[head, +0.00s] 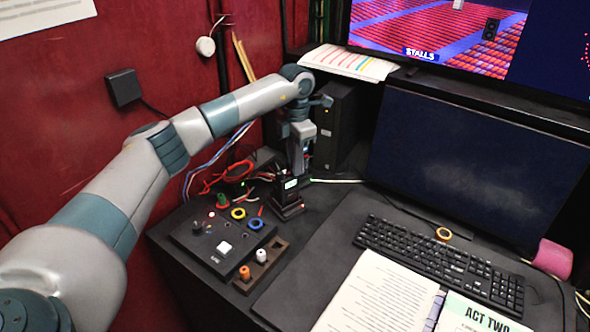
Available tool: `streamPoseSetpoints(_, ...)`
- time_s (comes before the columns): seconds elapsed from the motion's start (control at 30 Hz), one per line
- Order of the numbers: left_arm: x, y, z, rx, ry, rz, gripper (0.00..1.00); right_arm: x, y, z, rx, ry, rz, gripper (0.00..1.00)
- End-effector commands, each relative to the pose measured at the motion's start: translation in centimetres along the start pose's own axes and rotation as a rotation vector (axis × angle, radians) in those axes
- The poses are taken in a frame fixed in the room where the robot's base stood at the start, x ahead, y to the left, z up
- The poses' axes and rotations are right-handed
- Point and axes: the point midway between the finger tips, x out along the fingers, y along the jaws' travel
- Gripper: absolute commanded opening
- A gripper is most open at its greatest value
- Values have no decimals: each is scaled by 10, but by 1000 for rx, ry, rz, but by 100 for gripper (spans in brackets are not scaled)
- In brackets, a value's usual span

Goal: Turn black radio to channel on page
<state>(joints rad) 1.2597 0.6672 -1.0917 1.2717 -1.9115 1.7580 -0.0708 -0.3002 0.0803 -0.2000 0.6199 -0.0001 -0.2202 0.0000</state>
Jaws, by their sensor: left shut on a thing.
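The black radio (284,192) stands upright at the back of the desk's left part, with a small pale lit screen whose digits are too small to read. It appears to sit in a brown wooden stand (289,212). My left gripper (297,171) reaches down from above and is shut at the radio's top; the exact part it grips is hidden by the fingers. An open white page (375,298) lies at the front, with text too small to read. Beside it is a page headed "ACT TWO" (478,314). My right gripper is not in view.
A black cue panel (205,250) with buttons and coloured rings stands left of the radio. A wooden holder with orange and white pegs (275,262) is in front. Red cables (232,178) lie behind. A keyboard (440,258) and dark monitor (475,165) stand at the right.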

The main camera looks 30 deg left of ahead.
Motion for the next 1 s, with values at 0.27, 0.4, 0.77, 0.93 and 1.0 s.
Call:
streamPoseSetpoints(0.27, 0, 1, 0, 107, -2, 2, 0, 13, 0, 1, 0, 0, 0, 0)
streamPoseSetpoints(0.4, -1, 1, 0, 120, -2, 2, 0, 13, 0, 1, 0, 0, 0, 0)
streamPoseSetpoints(0.77, -1, 1, 0, 120, -2, 1, 26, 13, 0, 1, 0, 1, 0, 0)
streamPoseSetpoints(0.93, -1, 0, 0, 120, -2, 0, 31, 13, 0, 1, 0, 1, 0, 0)
streamPoseSetpoints(1.0, 0, 0, 0, 120, -2, 0, 31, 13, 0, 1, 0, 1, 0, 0)
